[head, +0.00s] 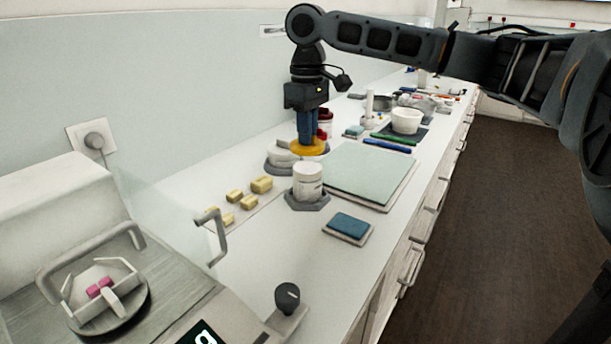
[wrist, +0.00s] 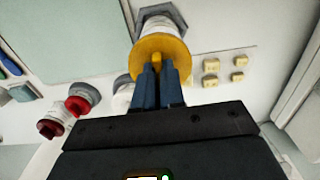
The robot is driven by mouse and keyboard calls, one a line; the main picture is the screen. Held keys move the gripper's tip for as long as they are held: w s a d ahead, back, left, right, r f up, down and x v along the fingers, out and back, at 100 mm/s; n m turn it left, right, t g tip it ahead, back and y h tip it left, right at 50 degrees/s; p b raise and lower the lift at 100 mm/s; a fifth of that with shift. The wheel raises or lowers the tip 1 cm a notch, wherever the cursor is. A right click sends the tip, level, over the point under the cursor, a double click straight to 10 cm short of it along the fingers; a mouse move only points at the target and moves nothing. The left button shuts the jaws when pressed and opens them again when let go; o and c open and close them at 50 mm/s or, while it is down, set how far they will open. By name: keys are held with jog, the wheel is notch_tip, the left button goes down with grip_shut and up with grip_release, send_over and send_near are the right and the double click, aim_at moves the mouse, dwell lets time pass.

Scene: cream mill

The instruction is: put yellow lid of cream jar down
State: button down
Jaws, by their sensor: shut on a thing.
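The yellow lid (head: 310,147) is a round disc held in my gripper (head: 308,138). My gripper points down with its blue fingers shut on the lid's small knob, which shows between the fingertips in the wrist view (wrist: 157,62). The white cream jar (head: 307,182) stands open-side up on a grey hexagonal base (head: 307,200), in front of the lid in the head view. In the wrist view the lid (wrist: 150,48) partly covers the jar (wrist: 157,25). The lid appears above the counter, apart from the jar; its exact height is hard to tell.
A grey round holder with a white piece (head: 281,155) is close by the lid. A pale green mat (head: 368,174) lies to the right, with a blue pad (head: 348,226) in front. Several yellow blocks (head: 261,184) lie left of the jar. A balance with a glass shield (head: 150,240) fills the front left.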

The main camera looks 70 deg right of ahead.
jog(key=s+a+f+n+b, duration=0.1)
jog(key=s+a+f+n, duration=0.1)
jog(key=s+a+n, duration=0.3)
jog(key=shift+m, duration=0.3)
jog(key=w+a+f, duration=0.2)
jog(key=w, duration=0.1)
jog(key=w+a+f, duration=0.2)
jog(key=w+a, duration=0.1)
jog(key=w+a+f+p, duration=0.1)
jog(key=w+a+f, duration=0.1)
jog(key=shift+w+a+f, duration=0.35)
jog(key=shift+w+f, duration=0.2)
jog(key=shift+a+f, duration=0.1)
jog(key=shift+f, duration=1.9)
jog(key=shift+f, duration=0.15)
jog(key=c, duration=1.2)
grip_release()
notch_tip(320, 180, up, 12)
jog(key=shift+r, duration=0.2)
